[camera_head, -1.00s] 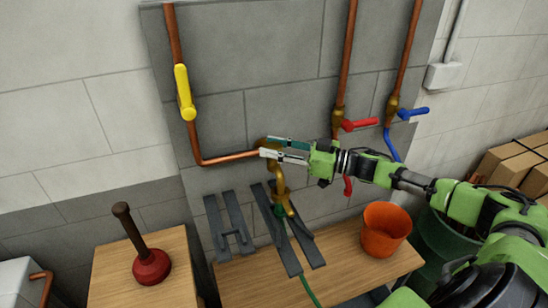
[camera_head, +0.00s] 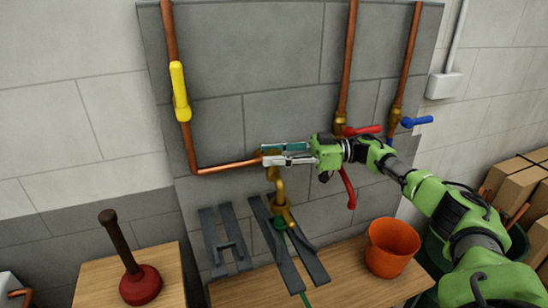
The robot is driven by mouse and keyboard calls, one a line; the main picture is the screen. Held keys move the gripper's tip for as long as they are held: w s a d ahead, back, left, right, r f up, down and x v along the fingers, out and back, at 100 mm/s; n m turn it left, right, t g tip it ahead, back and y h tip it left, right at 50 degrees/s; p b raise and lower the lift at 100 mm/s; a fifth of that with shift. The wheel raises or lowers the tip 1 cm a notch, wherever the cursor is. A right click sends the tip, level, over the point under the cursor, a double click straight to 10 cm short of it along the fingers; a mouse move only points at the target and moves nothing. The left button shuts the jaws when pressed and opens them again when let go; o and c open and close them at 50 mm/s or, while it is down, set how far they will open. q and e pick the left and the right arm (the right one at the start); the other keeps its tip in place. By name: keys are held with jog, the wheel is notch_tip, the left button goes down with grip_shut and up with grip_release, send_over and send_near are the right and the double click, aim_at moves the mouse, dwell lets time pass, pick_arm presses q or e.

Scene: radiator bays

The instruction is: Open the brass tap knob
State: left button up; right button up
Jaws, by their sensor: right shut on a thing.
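The brass tap (camera_head: 281,188) is on the wall at the end of the horizontal copper pipe, its spout curving down. My right gripper (camera_head: 268,155) comes in from the right with its fingers at the top of the tap. It is shut on the brass tap knob, which the fingers mostly hide, so I cannot tell how far the knob is turned. A green hose (camera_head: 279,223) hangs below the spout. My left gripper is not in view.
A yellow lever (camera_head: 179,90) is on the left pipe. Red (camera_head: 364,130) and blue (camera_head: 417,121) levers are on the right pipes. An orange bucket (camera_head: 391,249) and dark grey brackets (camera_head: 284,250) are on the wooden bench (camera_head: 340,277). A plunger (camera_head: 138,275) stands left.

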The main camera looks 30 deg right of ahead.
jog(key=o, duration=1.2)
jog(key=shift+a, duration=0.15)
jog(key=shift+c, duration=0.2)
jog(key=v, duration=1.2)
jog(key=shift+f, duration=0.1)
